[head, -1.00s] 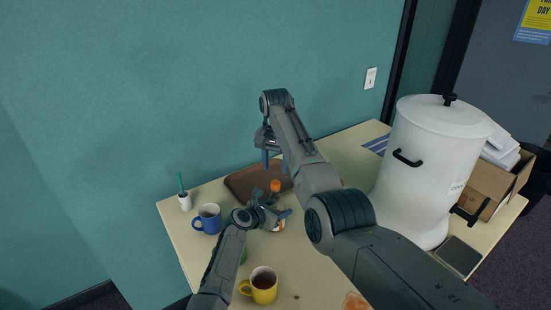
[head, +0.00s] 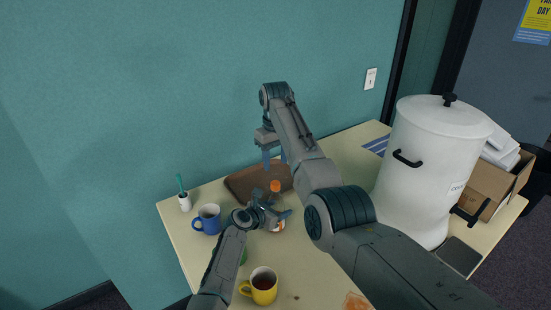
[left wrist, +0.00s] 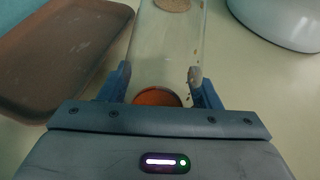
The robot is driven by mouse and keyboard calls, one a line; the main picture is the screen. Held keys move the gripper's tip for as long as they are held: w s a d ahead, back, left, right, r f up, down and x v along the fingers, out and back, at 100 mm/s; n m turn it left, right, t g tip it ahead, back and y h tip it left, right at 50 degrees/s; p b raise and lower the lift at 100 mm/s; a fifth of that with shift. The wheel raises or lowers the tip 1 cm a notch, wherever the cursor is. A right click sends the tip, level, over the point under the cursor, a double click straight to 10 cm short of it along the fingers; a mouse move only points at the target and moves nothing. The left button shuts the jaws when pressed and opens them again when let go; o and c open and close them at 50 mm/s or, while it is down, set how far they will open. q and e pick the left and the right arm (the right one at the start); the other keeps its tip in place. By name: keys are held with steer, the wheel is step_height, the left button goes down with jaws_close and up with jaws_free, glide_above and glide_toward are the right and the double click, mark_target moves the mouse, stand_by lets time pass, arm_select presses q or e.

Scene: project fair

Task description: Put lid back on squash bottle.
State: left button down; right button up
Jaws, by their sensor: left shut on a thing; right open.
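The squash bottle (head: 280,226) stands on the table, held by my left gripper (head: 272,213).
A brown tray (head: 240,187) lies behind the bottle. A blue mug (head: 207,220) and a white pot (head: 185,203) stand left, a yellow mug (head: 262,287) in front. A large white urn (head: 420,170) and a cardboard box (head: 488,187) stand right.

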mark_target(276, 183)
steer(key=shift+f, duration=0.1)
steer(key=shift+f, duration=3.9)
steer(key=shift+c, duration=0.5)
jaws_close()
steer(key=shift+o, duration=1.2)
jaws_free()
step_height(276, 183, up, 12)
